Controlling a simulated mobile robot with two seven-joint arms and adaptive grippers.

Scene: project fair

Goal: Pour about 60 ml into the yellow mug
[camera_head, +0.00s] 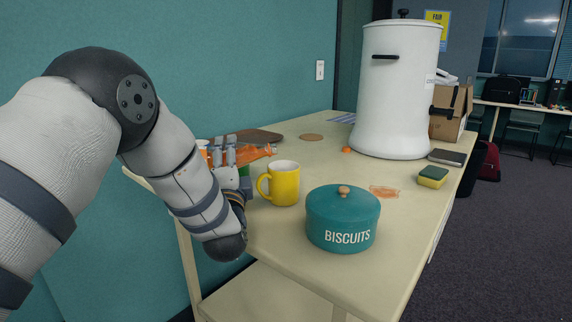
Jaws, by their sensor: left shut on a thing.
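The yellow mug (285,184) stands upright on the table, its handle to the left and its inside pale. My left gripper (225,151) is just left of the mug and shut on an orange-amber bottle (254,153). The bottle is tipped nearly level, with its narrow end pointing right, close to the mug's far left rim. I cannot tell whether that end is over the mug's opening or behind it. No stream of liquid shows, and the level in the mug cannot be seen. My fingers hide part of the bottle. My right gripper is not in view.
A teal biscuit tin (343,222) stands right of the mug on the cream table (290,238). A tall white urn (396,95) stands behind. A yellow-green sponge (432,177), a dark notebook (447,157) and a cork-coloured disc (311,137) lie around. An orange patch (384,192) lies behind the tin.

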